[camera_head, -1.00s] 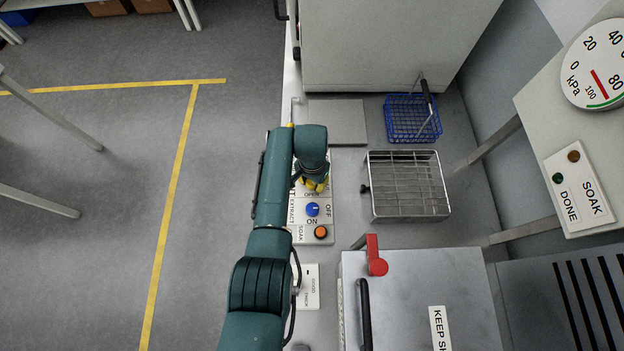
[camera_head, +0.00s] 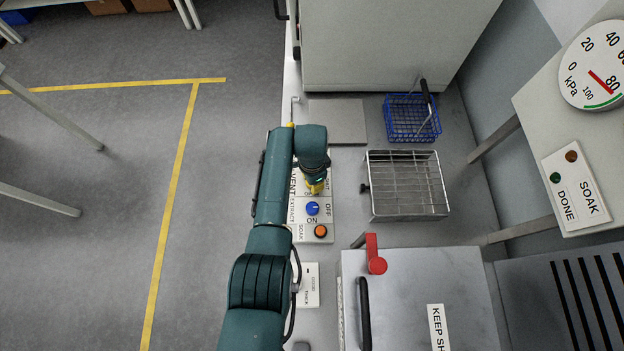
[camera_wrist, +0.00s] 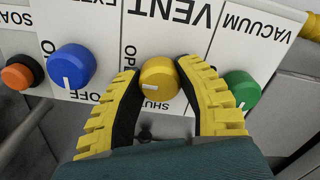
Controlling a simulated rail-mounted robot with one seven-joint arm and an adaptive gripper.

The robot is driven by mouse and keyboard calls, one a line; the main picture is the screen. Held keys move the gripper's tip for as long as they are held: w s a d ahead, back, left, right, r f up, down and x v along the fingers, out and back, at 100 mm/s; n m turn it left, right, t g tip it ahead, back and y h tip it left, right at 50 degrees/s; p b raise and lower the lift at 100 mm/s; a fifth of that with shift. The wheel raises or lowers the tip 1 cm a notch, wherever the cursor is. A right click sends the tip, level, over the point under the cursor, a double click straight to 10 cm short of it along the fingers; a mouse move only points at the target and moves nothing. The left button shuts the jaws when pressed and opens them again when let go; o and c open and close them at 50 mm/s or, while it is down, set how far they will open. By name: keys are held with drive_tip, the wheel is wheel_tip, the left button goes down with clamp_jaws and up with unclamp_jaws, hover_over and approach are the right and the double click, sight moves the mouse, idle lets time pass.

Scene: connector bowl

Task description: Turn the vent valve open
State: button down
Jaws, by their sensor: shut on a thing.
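The vent valve is a round yellow knob (camera_wrist: 158,78) on a white panel, under the word VENT in the wrist view. My gripper (camera_wrist: 160,88) has its yellow ridged fingers on both sides of the knob, shut on it. The OPEN label (camera_wrist: 130,62) is to the left, partly covered by a finger. In the head view my gripper (camera_head: 315,187) is over the panel and hides the knob.
A blue knob (camera_wrist: 71,66) and an orange button (camera_wrist: 18,76) are left of the valve; a green knob (camera_wrist: 241,88) is close at the right. A wire rack (camera_head: 408,217), blue basket (camera_head: 412,138) and red handle (camera_head: 375,262) stand nearby. A kPa gauge (camera_head: 585,88) hangs at right.

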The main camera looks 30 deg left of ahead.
idle(0.3)
drive_tip(key=c, duration=0.6)
unclamp_jaws()
wheel_tip(320, 180, up, 12)
